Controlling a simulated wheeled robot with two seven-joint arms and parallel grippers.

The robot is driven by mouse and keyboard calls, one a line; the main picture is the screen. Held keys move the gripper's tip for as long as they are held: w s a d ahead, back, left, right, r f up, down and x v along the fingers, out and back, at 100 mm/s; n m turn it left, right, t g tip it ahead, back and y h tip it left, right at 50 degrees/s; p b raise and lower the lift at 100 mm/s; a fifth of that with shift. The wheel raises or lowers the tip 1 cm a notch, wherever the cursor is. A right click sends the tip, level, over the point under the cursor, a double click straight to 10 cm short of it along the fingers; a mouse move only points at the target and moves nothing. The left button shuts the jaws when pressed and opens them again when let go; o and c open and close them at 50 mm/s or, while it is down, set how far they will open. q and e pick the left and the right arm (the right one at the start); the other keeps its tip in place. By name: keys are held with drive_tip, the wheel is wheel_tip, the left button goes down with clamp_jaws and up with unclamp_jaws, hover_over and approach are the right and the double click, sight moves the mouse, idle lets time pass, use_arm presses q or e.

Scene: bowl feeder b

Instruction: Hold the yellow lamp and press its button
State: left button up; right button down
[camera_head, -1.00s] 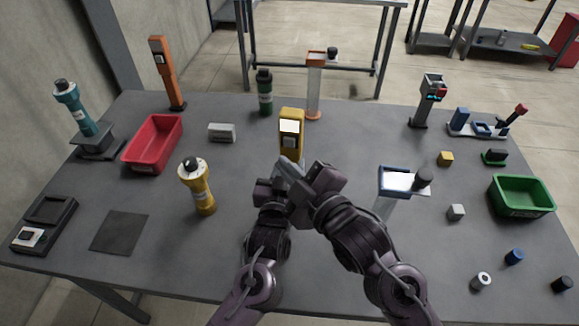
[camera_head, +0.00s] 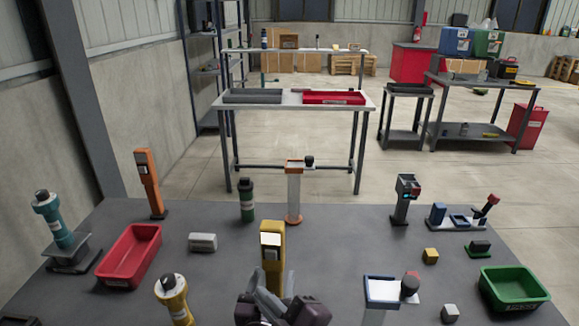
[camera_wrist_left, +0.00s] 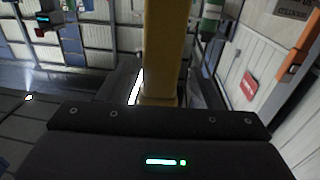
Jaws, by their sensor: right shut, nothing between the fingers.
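The yellow lamp (camera_head: 272,258) is an upright yellow post with a bright white panel near its top, at the front middle of the table. Its lower part is hidden behind my grippers. My left gripper (camera_head: 271,284) has its grey fingers on either side of the post and is shut on it; the yellow post (camera_wrist_left: 163,50) also runs between the fingers in the left wrist view. My right gripper (camera_head: 303,311) is shut and empty, close to the lower right of the lamp at the picture's bottom edge. The lamp's button cannot be made out.
A yellow cylinder with a black knob (camera_head: 173,297) stands to the left, and a white-panelled stand (camera_head: 382,290) to the right. A red bin (camera_head: 131,257) and a green bin (camera_head: 514,286) lie farther out. A grey block (camera_head: 203,242) lies behind, left of the lamp.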

use_arm(q)
drive_tip(key=shift+s, duration=0.1)
drive_tip(key=s+a+p, duration=0.2)
drive_tip(key=s+p, duration=0.1)
drive_tip(key=s, duration=1.6)
drive_tip(key=shift+s, duration=0.4)
drive_tip(key=shift+d, duration=0.1)
